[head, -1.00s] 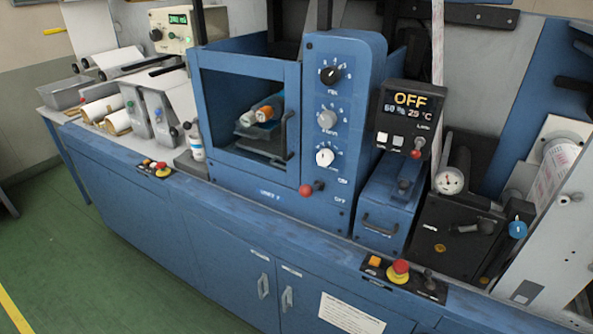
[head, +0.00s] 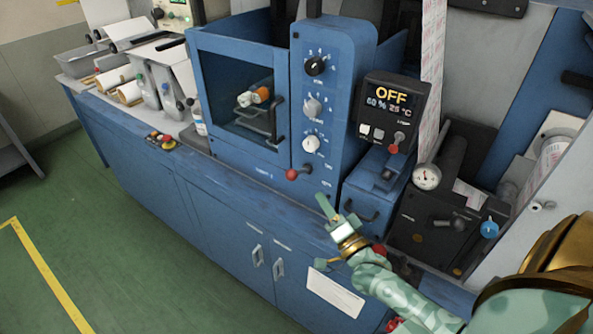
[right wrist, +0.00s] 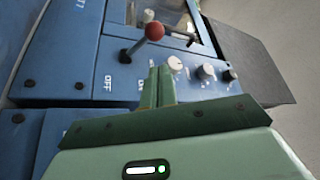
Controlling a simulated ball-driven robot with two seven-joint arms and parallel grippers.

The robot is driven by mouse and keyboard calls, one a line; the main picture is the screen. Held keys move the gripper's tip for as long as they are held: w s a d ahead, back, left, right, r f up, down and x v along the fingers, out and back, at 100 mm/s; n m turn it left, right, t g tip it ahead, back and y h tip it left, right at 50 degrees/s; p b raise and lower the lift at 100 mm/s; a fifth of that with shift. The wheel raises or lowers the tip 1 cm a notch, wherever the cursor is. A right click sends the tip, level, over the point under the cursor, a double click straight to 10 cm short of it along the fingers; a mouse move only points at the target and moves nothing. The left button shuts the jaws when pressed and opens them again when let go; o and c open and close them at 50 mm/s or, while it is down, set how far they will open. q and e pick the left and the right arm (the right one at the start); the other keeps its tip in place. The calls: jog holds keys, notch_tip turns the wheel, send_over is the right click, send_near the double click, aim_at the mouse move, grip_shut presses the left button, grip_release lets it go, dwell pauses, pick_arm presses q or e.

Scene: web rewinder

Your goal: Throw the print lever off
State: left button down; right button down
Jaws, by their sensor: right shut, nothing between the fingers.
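The print lever, a short dark stem with a red ball knob (head: 292,174), sticks out low on the front of the blue control column. In the right wrist view its red knob (right wrist: 154,30) stands just beyond my fingertips, with OFF and ON labels beside its base. Which label it is set to I cannot tell. My right gripper (head: 323,203) is shut and empty, below and right of the lever in the head view. In the right wrist view its closed fingers (right wrist: 159,80) are apart from the knob. My left gripper is out of view.
Above the lever are several dials (head: 312,105) and a windowed blue cabinet (head: 235,95). To the right hangs a display (head: 392,102) reading OFF, with another red-tipped switch (head: 394,149) under it. A blue box with a handle (head: 372,190) stands right of the column.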

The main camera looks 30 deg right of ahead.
aim_at(299, 171)
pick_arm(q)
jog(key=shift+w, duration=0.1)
pick_arm(e)
jog(key=x, duration=1)
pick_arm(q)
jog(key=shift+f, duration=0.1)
pick_arm(e)
jog(key=shift+a+f, duration=0.1)
jog(key=shift+f, duration=0.05)
pick_arm(q)
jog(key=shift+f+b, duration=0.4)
jog(key=shift+b, duration=0.1)
pick_arm(e)
jog(key=shift+a+f+n, duration=0.1)
jog(key=shift+f+n, duration=0.1)
jog(key=shift+n, duration=0.2)
